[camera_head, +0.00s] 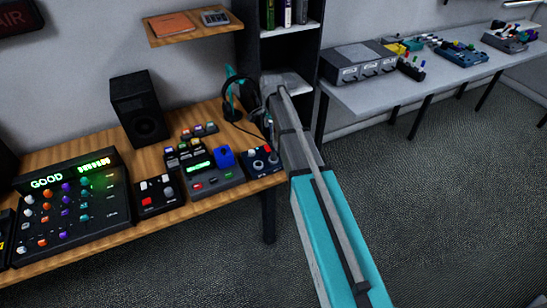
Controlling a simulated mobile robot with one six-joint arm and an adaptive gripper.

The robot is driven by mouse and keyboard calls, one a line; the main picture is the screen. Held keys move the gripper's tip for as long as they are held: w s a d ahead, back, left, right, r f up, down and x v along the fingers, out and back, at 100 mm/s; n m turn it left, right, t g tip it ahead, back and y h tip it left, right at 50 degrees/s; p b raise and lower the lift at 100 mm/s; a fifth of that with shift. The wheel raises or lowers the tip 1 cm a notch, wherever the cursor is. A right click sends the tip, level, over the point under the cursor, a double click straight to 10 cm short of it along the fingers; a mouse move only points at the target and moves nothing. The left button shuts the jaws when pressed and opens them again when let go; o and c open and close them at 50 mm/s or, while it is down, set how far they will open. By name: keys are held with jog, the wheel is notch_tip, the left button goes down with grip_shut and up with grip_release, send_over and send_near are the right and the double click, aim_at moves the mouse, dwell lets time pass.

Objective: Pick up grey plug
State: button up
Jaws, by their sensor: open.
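No plug can be made out for certain as the grey one. A small black box (157,207) on the wooden desk carries whitish, grey and red pieces, and the grey piece (169,193) is at its right side. Another small dark box (262,169) near the desk's right end carries pale grey round pieces (258,165). These are too small to tell plugs from knobs. My arm (330,225) reaches from the bottom right up to the desk's right end.
The wooden desk (60,157) holds a large mixer (70,215), a speaker (140,108), a grey device with a blue piece (212,180) and headphones (231,103). A shelf (190,33) hangs above. A white table (385,96) with devices stands at right. Carpet is clear at lower right.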

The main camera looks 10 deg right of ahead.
aim_at(273, 152)
jog(key=shift+f, duration=0.2)
notch_tip(273, 152, down, 8)
jog(key=b, duration=0.8)
jog(key=shift+f+b, duration=0.15)
jog(key=shift+b, duration=0.2)
dwell(0.4)
jog(key=shift+s+d+f+b, duration=0.1)
jog(key=shift+f+b, duration=1.2)
jog(key=shift+s+d+f+b, duration=0.1)
jog(key=shift+f+b, duration=1.2)
grip_shut()
